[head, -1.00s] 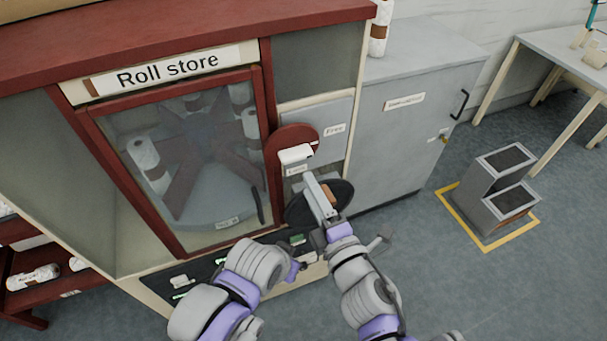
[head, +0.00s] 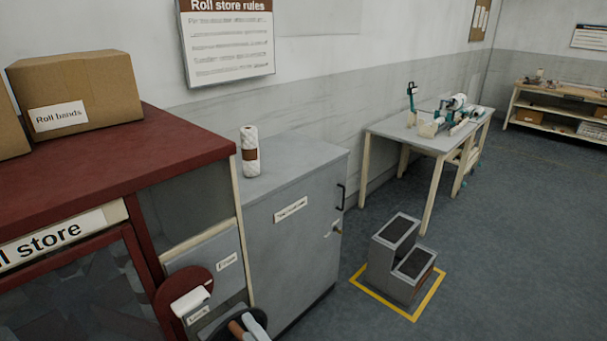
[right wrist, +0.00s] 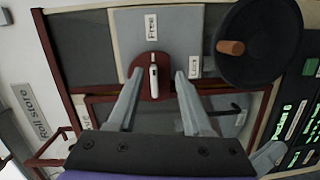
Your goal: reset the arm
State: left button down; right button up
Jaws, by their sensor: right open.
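My right gripper (head: 256,326) shows only as a pale grey tip at the bottom edge of the head view, over the black handwheel (head: 232,328). In the right wrist view my right gripper (right wrist: 158,78) is open, with its two fingers apart. A white lever (right wrist: 153,72) on a dark red round plate (right wrist: 148,92) appears between the fingers; no contact is clear. The lever (head: 190,301) also shows in the head view, beside the "Lock" label. The handwheel (right wrist: 262,75) has a brown knob. My left gripper is out of view.
The roll store cabinet (head: 100,165) fills the left, with boxes (head: 75,92) on top. A grey cabinet (head: 290,240) carries an upright roll (head: 249,152). Steps (head: 398,262) stand inside a yellow floor outline. A workbench (head: 420,137) stands behind. Floor at the right is clear.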

jog(key=w+d+f+m+h, duration=0.1)
jog(key=d+f+m+h, duration=0.2)
jog(key=d+m+h, duration=0.45)
jog(key=w+d+f+m+h, duration=0.25)
jog(key=d+m, duration=0.25)
jog(key=d, duration=0.6)
jog(key=s+d+f+m+g+h, duration=0.1)
jog(key=s+d+f+m+g, duration=0.7)
jog(key=s+m, duration=0.4)
jog(key=shift+s+d+f, duration=0.65)
jog(key=shift+d+f, duration=0.05)
jog(key=shift+d, duration=0.4)
